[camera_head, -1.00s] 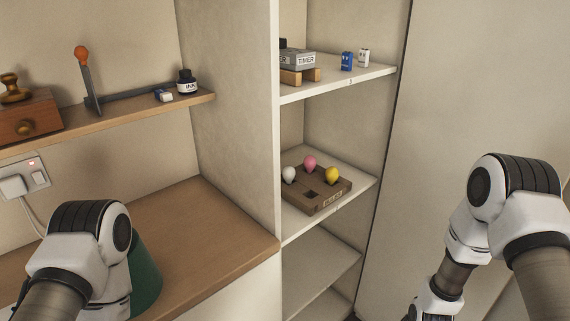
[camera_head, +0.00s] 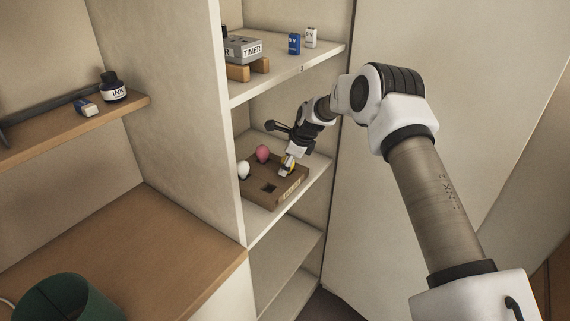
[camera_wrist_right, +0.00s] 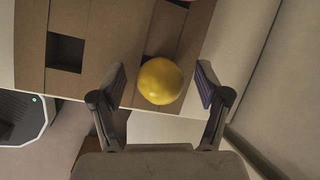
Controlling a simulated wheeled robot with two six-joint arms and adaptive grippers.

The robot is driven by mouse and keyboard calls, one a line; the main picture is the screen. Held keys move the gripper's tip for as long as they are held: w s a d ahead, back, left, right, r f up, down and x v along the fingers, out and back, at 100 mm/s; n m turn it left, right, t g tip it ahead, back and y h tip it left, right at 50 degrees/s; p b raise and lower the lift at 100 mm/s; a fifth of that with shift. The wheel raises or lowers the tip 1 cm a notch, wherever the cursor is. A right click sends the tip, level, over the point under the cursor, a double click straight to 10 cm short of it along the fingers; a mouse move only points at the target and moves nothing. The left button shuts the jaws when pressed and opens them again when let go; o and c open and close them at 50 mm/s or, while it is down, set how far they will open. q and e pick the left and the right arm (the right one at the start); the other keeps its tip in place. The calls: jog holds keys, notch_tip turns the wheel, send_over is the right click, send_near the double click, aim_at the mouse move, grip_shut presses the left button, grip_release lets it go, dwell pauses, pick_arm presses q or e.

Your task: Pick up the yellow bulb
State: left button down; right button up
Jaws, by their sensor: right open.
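The yellow bulb (camera_wrist_right: 160,81) sits in a slot of the brown cardboard box (camera_head: 286,200) on a cabinet shelf. In the head view the yellow bulb (camera_head: 290,161) is mostly hidden behind my right gripper (camera_head: 287,168). In the wrist view my right gripper (camera_wrist_right: 161,88) is open, with one finger on each side of the bulb and a gap on both sides. A pink bulb (camera_head: 262,153) and a white bulb (camera_head: 243,171) sit in the same box. My left gripper is not in view.
The cabinet's side panel (camera_head: 228,130) stands left of the box. A green lampshade (camera_head: 65,300) is on the wooden desk (camera_head: 130,250).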

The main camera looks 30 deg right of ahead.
jog(key=shift+w+f, duration=0.25)
jog(key=shift+f, duration=0.1)
jog(key=shift+s+r, duration=0.1)
jog(key=shift+s, duration=0.15)
jog(key=c, duration=1.1)
